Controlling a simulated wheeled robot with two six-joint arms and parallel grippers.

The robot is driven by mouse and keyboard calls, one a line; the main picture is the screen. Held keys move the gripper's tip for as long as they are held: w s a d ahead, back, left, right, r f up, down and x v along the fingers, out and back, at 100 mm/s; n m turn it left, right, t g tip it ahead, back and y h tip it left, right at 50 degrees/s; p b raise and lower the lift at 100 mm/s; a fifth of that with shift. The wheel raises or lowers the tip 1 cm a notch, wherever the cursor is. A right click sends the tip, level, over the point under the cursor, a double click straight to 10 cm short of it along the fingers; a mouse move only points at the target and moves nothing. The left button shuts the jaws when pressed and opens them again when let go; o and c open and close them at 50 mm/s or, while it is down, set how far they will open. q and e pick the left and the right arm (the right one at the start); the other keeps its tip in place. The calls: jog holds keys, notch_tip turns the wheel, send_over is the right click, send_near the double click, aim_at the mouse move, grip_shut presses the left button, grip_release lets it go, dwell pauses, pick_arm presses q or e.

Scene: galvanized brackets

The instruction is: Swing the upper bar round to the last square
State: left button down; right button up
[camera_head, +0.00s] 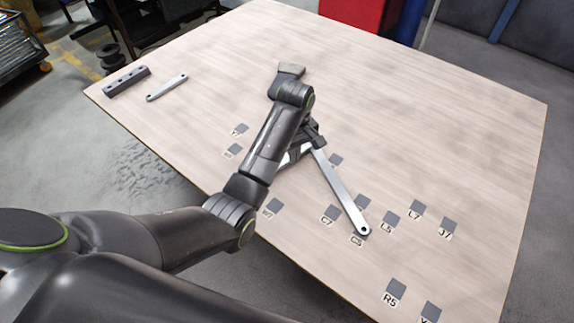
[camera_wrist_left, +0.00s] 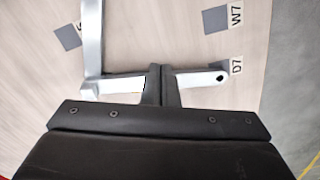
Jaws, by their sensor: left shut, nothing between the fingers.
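Two pale metal bars meet at an angle on the table. One long bar (camera_head: 342,193) runs down and right, its holed end on a dark square (camera_head: 360,228). The other bar (camera_head: 288,158) is mostly hidden by my left arm; in the left wrist view its holed end (camera_wrist_left: 222,78) lies beside the D7 square. The first bar also shows in the left wrist view (camera_wrist_left: 91,35), upright at left. The joint is partly hidden, so I cannot tell which bar lies on top. My left gripper (camera_head: 308,140) is shut and empty, its fingertips (camera_wrist_left: 162,72) overlapping the second bar in view.
Several dark labelled squares lie around, including L7 (camera_head: 417,207), J7 (camera_head: 449,224) and R5 (camera_head: 397,286). A dark block with holes (camera_head: 126,81) and a loose short bar (camera_head: 167,87) lie at the back left.

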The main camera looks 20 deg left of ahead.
aim_at(284, 163)
pick_arm(q)
notch_tip(284, 163, down, 10)
jog(key=shift+f+b, duration=0.2)
jog(key=shift+b, duration=0.15)
jog(key=shift+w+a+r, duration=0.15)
jog(key=shift+w+a, duration=0.35)
jog(key=shift+w+a+r, duration=0.15)
jog(key=shift+w+a, duration=0.3)
jog(key=shift+a, duration=0.05)
jog(key=shift+w+a, duration=0.45)
jog(key=shift+a, duration=0.05)
jog(key=shift+w+a, duration=0.65)
jog(key=shift+a, duration=0.05)
